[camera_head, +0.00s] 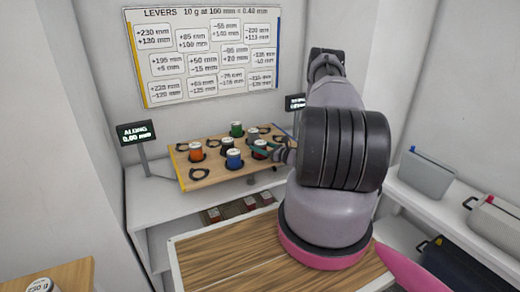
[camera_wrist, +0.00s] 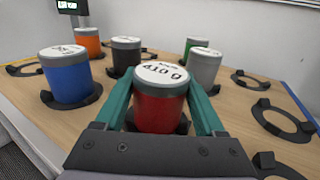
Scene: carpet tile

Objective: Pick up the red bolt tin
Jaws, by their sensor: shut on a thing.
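The red bolt tin (camera_wrist: 158,108) has a grey rim and a white top label that seems to read 410 g or 610 g. In the wrist view my gripper (camera_wrist: 158,92) has a green finger on each side of it and is shut on it. The tin stands upright in a dark ring on the wooden board (camera_wrist: 40,122); I cannot tell whether it is lifted. In the head view the red tin (camera_head: 260,150) is at the board's right side, with my gripper (camera_head: 268,150) reaching it from the right, partly hidden by my arm.
Close by stand a blue tin (camera_wrist: 70,78), black tin (camera_wrist: 125,56), grey tin (camera_wrist: 205,67), orange tin (camera_wrist: 87,42) and green tin (camera_wrist: 196,45). Empty rings (camera_wrist: 283,121) lie to the right. A display reading "ALONG 0.00 mm" (camera_head: 136,132) stands left of the board.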

